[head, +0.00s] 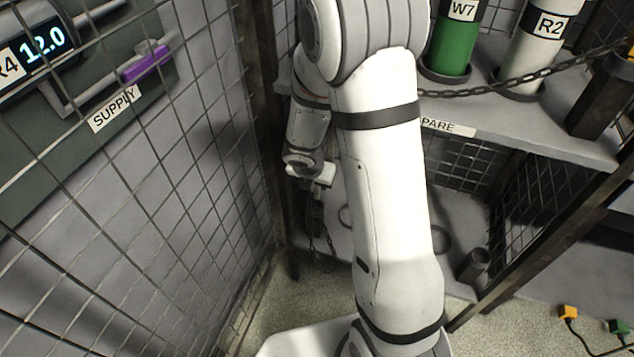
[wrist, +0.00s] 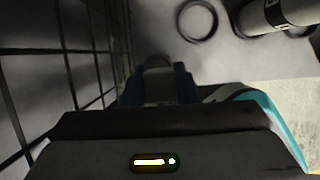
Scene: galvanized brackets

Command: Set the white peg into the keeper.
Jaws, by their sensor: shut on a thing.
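My gripper (head: 315,208) hangs low at the left, partly behind my own arm, near the lower shelf and the mesh wall. In the wrist view its dark-blue fingers (wrist: 158,88) are shut on a pale, rounded piece that looks like the white peg (wrist: 158,72). The peg is in shadow, and its lower end is hidden by the gripper body. In the head view I cannot make out the peg. I cannot pick out the keeper for certain in either view.
A mesh wall (head: 190,190) stands close on the left. The lower shelf carries a dark ring (wrist: 198,20) and a dark cup (head: 473,265). A green cylinder (head: 452,45) and a white cylinder (head: 540,50) stand on the upper shelf behind a chain (head: 500,82).

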